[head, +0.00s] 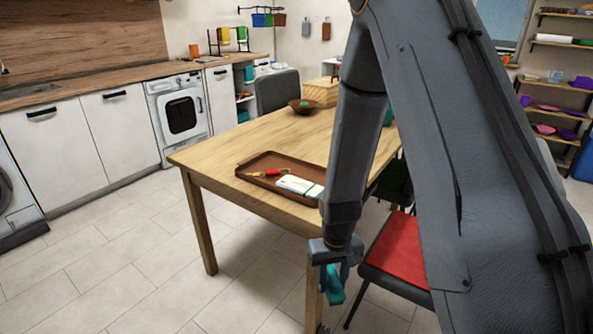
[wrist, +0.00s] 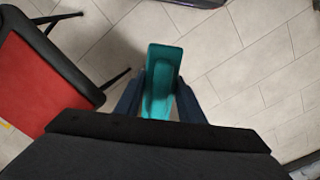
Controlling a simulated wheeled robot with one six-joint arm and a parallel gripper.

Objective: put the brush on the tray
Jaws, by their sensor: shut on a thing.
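The teal brush (head: 334,287) hangs in my gripper (head: 332,270), low beside the table's near edge and above the floor. In the wrist view the brush (wrist: 163,62) is a long teal block lying between the two fingers of my gripper (wrist: 160,92), which are shut on it. Its bristles cannot be made out. The brown tray (head: 298,168) lies on the table, up and left of my gripper. A red and yellow tool (head: 264,173) and a white flat item with a green stripe (head: 296,185) lie on it. My arm covers part of the table right of the tray.
The wooden table (head: 215,154) has bare top left of and behind the tray. A bowl (head: 301,106) and a wooden box (head: 321,92) stand at its far end. A red-seated chair (head: 398,243) is close right of my gripper; it also shows in the wrist view (wrist: 38,78).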

